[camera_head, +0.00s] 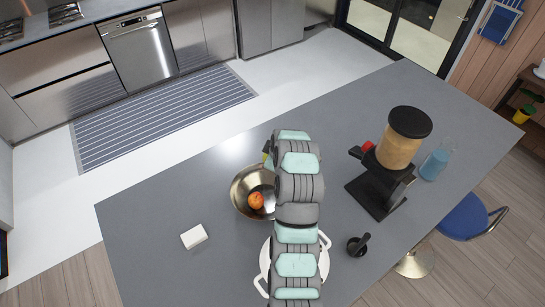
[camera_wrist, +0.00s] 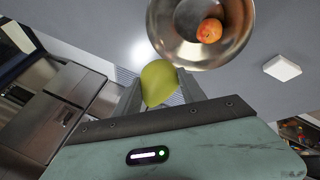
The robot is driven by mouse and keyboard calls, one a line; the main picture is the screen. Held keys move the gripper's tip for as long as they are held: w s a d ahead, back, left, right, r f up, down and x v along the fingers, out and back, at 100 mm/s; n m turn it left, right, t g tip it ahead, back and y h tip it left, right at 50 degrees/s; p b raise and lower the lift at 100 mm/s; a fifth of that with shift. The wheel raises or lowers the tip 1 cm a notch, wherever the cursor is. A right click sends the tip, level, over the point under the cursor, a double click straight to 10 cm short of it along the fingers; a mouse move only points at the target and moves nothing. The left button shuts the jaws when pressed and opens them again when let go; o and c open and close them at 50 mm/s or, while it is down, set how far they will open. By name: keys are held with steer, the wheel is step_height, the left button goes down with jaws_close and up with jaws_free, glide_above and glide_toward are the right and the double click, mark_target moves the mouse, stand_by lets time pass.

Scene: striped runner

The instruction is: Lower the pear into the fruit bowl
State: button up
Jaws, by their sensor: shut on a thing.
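The pear (camera_wrist: 159,83) is yellow-green and sits between the two fingers of my gripper (camera_wrist: 160,92) in the wrist view. My gripper is shut on it. The fruit bowl (camera_head: 240,203) is a shiny metal bowl on the grey counter, and it also shows at the top of the wrist view (camera_wrist: 171,45). An orange-red fruit (camera_head: 256,200) lies inside it, seen too in the wrist view (camera_wrist: 209,31). In the wrist view the pear appears beside the bowl's near rim. In the head view my arm covers the bowl's right side and hides most of the gripper and pear.
A white block (camera_head: 194,237) lies on the counter (camera_head: 150,215) left of the bowl. A white two-handled pot (camera_head: 265,262) stands in front, partly behind my arm. A dispenser (camera_head: 393,150), a blue-filled container (camera_head: 436,163) and a small dark object (camera_head: 357,246) stand to the right.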

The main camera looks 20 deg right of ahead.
step_height(320, 180, down, 9)
steer(key=shift+f, duration=0.2)
steer(key=shift+w+f+b, duration=0.1)
steer(key=shift+w+b, duration=0.05)
steer(key=shift+b, duration=0.25)
steer(key=shift+w, duration=0.2)
stand_by(0.6)
step_height(320, 180, down, 6)
steer(key=b, duration=0.4)
steer(key=shift+f, duration=0.25)
stand_by(0.5)
steer(key=shift+f+b, duration=1.5)
steer(key=shift+f, duration=1)
stand_by(1.3)
